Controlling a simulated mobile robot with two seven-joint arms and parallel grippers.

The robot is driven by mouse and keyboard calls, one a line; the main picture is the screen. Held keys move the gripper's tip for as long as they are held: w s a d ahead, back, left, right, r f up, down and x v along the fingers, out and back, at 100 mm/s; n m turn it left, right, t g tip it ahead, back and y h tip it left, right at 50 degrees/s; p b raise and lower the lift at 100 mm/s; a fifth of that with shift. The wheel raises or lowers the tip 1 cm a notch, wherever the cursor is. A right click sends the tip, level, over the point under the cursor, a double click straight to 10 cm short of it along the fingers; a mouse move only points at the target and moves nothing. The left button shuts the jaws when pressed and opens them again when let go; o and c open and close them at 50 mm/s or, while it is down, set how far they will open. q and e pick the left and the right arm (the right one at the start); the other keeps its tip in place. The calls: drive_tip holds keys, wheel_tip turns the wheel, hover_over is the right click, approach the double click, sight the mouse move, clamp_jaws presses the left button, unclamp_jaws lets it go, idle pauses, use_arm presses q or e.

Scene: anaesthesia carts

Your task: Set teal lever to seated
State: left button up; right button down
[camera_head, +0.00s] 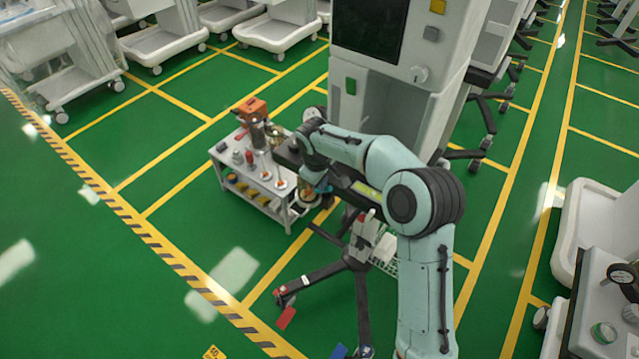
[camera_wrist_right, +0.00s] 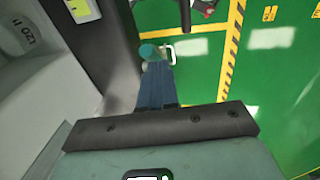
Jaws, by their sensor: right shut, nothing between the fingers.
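In the right wrist view, a rounded teal piece (camera_wrist_right: 149,50), which looks like the teal lever, shows just beyond my right gripper's fingertips. My right gripper (camera_wrist_right: 157,72) is shut and empty, its blue-grey fingers pointing at the teal piece. I cannot tell whether they touch it. A pale loop (camera_wrist_right: 186,50) sits to the right of the teal piece. In the head view, my right arm reaches left across the machine column, and its wrist hides much of this spot. The lever's setting cannot be read. My left gripper is not in view.
A tall grey anaesthesia machine (camera_head: 400,85) stands behind my right arm. A small white cart (camera_head: 250,185) with bottles and an orange box stands to the left. A dark wheeled base (camera_head: 325,277) spreads below. Green floor at the left is clear.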

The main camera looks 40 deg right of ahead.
sight(329, 191)
drive_tip(key=s+f+t+b, duration=0.1)
drive_tip(key=t+b, duration=0.1)
drive_tip(key=b, duration=0.2)
drive_tip(key=s+f+t+y+b, duration=0.1)
drive_tip(key=b, duration=0.3)
drive_tip(key=shift+s+d+t+b, duration=0.25)
drive_tip(key=shift+d+t+b, duration=0.05)
drive_tip(key=shift+d+t, duration=0.1)
use_arm(q)
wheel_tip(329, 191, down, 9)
drive_tip(key=b, duration=0.1)
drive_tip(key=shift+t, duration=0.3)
use_arm(e)
drive_tip(key=shift+s+d+f, duration=0.2)
drive_tip(key=shift+s+f, duration=0.55)
drive_tip(key=shift+f, duration=0.15)
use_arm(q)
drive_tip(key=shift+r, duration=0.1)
use_arm(e)
drive_tip(key=shift+w, duration=0.1)
